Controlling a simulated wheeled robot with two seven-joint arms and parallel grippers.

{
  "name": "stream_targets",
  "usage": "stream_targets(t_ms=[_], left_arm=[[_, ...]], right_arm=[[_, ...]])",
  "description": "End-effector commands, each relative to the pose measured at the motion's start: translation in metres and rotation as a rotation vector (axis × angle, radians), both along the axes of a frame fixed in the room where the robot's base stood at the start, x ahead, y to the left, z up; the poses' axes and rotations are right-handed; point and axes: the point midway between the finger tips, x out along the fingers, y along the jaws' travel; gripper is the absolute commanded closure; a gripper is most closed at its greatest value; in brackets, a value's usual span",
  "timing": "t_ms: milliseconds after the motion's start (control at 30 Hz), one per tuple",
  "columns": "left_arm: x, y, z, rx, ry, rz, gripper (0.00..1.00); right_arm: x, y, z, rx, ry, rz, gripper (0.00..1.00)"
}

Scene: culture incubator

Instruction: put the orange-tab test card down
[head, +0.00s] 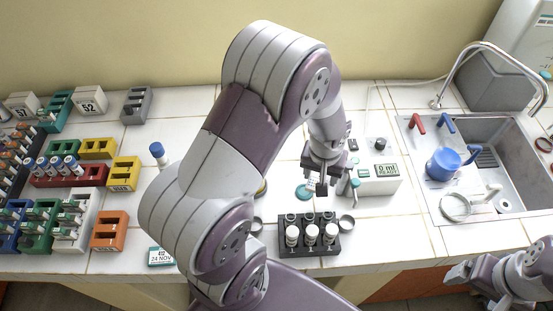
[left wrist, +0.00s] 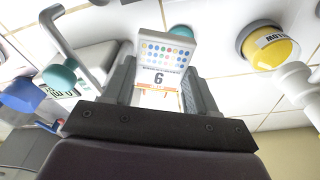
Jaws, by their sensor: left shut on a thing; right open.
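The orange-tab test card (left wrist: 160,78) is white, with rows of coloured dots, a black 6 and an orange stripe. In the left wrist view it sits between the two fingers of my left gripper (left wrist: 160,92), which is shut on it. In the head view my left gripper (head: 326,182) is above the worktop, behind the black vial rack and just left of the white READY device; a small part of the card (head: 312,184) shows beside it. My right gripper (head: 462,273) is open and empty at the lower right, in front of the sink.
The black rack (head: 322,248) holds several white-capped vials. The READY device (head: 375,186) and a sink (head: 480,208) with a blue mug (head: 442,164) lie to the right. Coloured racks crowd the left. A yellow jar (left wrist: 272,48) shows in the left wrist view. My left arm hides the middle worktop.

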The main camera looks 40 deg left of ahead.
Motion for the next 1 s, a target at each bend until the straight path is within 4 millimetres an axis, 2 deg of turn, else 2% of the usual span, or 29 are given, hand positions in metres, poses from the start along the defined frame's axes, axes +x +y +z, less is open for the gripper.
stream_targets(t_ms=[200,300,400,467,700,1000], left_arm=[[0.010,0.062,-0.034,-0.001,0.004,0.012,0.71],[0.015,0.086,-0.049,-0.001,0.002,0.008,0.71],[0.019,0.100,-0.060,0.000,0.002,0.004,0.71],[0.019,0.104,-0.063,0.000,0.001,0.003,0.71],[0.019,0.105,-0.101,0.000,0.001,0.001,0.71],[0.020,0.105,-0.106,0.000,0.000,0.001,0.71]], right_arm=[[0.000,0.000,0.019,0.000,-0.001,0.000,0.13],[0.000,0.000,0.022,0.000,-0.001,0.000,0.13],[0.000,0.000,0.023,0.000,-0.001,0.000,0.13],[0.000,0.000,0.023,0.000,-0.001,0.000,0.13],[0.000,0.000,0.030,0.000,-0.001,0.000,0.13],[0.000,0.000,0.028,0.000,-0.001,0.000,0.13]])
